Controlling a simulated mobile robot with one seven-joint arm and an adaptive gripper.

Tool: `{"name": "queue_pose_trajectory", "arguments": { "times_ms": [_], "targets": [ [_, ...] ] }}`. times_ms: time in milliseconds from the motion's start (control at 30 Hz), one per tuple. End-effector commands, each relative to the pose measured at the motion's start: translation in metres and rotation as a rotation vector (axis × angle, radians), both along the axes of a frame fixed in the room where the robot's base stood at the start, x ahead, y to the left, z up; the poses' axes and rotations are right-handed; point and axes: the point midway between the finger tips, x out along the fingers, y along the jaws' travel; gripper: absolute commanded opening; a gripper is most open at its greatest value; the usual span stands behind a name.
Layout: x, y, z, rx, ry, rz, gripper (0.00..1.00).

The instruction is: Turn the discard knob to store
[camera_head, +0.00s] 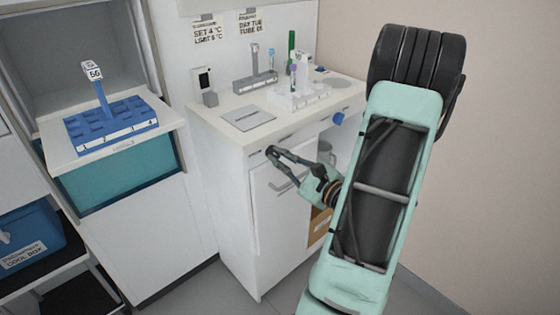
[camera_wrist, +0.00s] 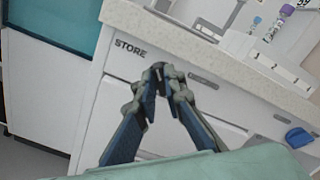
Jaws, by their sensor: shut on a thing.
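My gripper (camera_head: 272,152) reaches the left end of the white cabinet's front, just below the worktop edge. In the wrist view its fingertips (camera_wrist: 160,70) are close together beside the printed word STORE (camera_wrist: 130,47). They are shut on a small knob there, which they almost wholly hide; I cannot tell which way it points. A blue knob (camera_head: 338,119) sits on the same front farther right, apart from my gripper. It also shows at the right of the wrist view (camera_wrist: 299,138).
The worktop (camera_head: 230,111) holds a grey rack, a white rack (camera_head: 300,97) with tubes, and a flat grey plate (camera_head: 248,118). A cabinet handle (camera_head: 285,185) is just below my gripper. A blue rack (camera_head: 110,125) stands on a shelf at left.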

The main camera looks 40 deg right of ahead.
Motion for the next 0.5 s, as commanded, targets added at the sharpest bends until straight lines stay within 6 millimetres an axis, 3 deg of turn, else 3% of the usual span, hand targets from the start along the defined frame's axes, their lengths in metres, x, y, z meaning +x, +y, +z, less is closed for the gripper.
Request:
{"name": "queue_pose_trajectory", "arguments": {
  "times_ms": [433, 467, 500],
  "targets": [
    [-0.0010, -0.0005, -0.0021, -0.010, 0.005, -0.002, 0.00],
    [-0.0010, -0.0005, -0.0021, -0.010, 0.005, -0.002, 0.11],
    [-0.0010, -0.0006, -0.0020, -0.010, 0.005, -0.002, 0.16]
  ]
}}
